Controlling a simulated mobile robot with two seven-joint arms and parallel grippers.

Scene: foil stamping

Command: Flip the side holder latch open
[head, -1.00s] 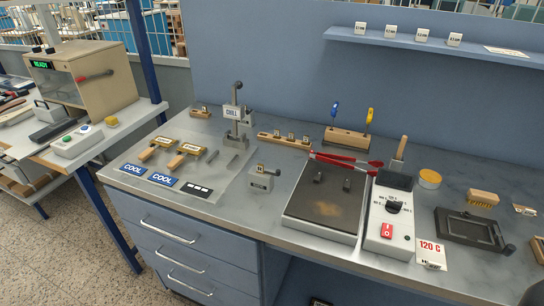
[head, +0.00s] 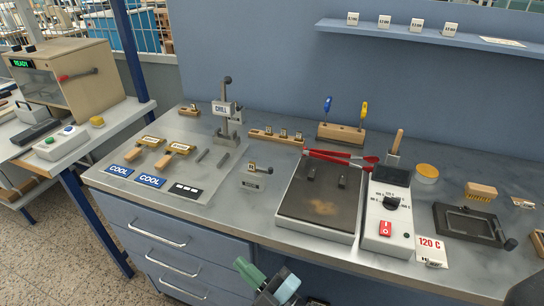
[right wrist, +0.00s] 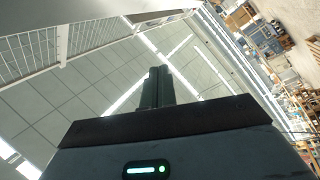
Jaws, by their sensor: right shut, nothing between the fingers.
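A small grey metal holder block (head: 254,180) stands on the bench left of the hot plate, in the middle of the head view. A short dark lever with a knob shows at its top right side, and a small wood-coloured piece is at its top. I cannot tell from this distance whether its latch is open. My right gripper (right wrist: 156,88) shows in the right wrist view with its two dark fingers together and nothing between them. It points at the ceiling, away from the holder.
The hot plate (head: 322,224) and the grey control box (head: 389,246) stand right of the holder. The upright chill press (head: 226,125) stands behind it. Two wooden-handled tools (head: 173,155) lie to the left. Green and dark parts, probably my arm, show below the bench's front edge.

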